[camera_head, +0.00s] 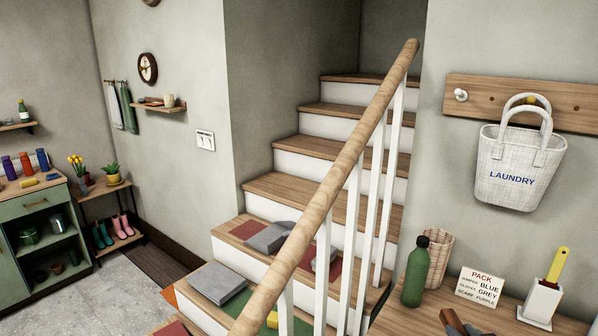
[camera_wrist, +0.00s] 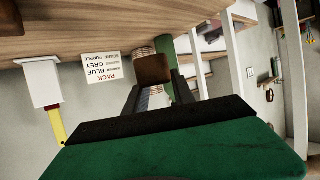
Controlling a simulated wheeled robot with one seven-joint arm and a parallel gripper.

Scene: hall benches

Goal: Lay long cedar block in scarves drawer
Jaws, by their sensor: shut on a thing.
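My gripper (camera_wrist: 153,88) is shut on a brown wooden block (camera_wrist: 153,69), which I take for the long cedar block. The wrist view shows the block nearly end-on between the dark fingers, so its length cannot be told. In the head view, only a brown piece of the block (camera_head: 450,317) and dark finger parts show at the bottom edge, over the wooden bench top (camera_head: 400,322). No drawer marked for scarves can be read in either view.
A green bottle (camera_head: 415,272), a wicker cup (camera_head: 438,250), a packing sign (camera_head: 479,285) and a white holder with a yellow-handled brush (camera_head: 541,302) stand on the bench. A laundry bag (camera_head: 515,165) hangs above. Railed stairs (camera_head: 325,190) rise to the left. A green cabinet (camera_head: 30,206) stands far left.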

